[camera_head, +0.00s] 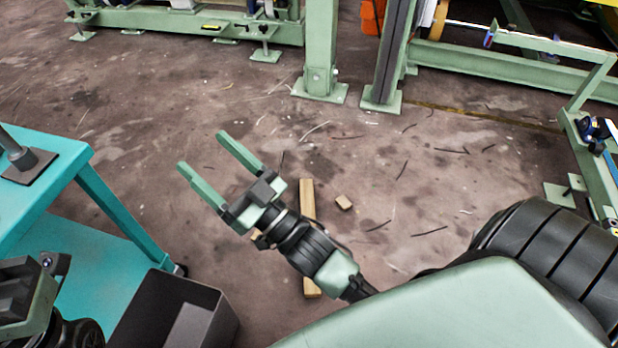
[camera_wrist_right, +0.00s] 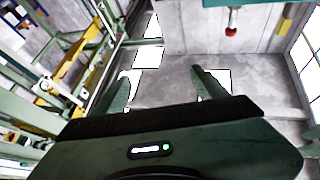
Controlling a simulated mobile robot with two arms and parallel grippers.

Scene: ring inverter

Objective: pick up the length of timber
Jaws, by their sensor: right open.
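The length of timber (camera_head: 307,196) lies on the floor in the head view, running up and down the picture. My right forearm and wrist cross in front of its middle; its near end shows below them. My right gripper (camera_head: 202,151) is open and empty, pointing up and left, to the left of the timber's far end and apart from it. In the right wrist view my right gripper (camera_wrist_right: 165,88) shows two spread fingers with nothing between them; the timber is not seen there. Part of my left gripper (camera_head: 28,298) shows at the lower left edge; its jaws are unclear.
A teal cart (camera_head: 120,215) and a dark open box (camera_head: 170,315) stand left. Green machine frames (camera_head: 320,50) bound the back. The middle floor is mostly clear.

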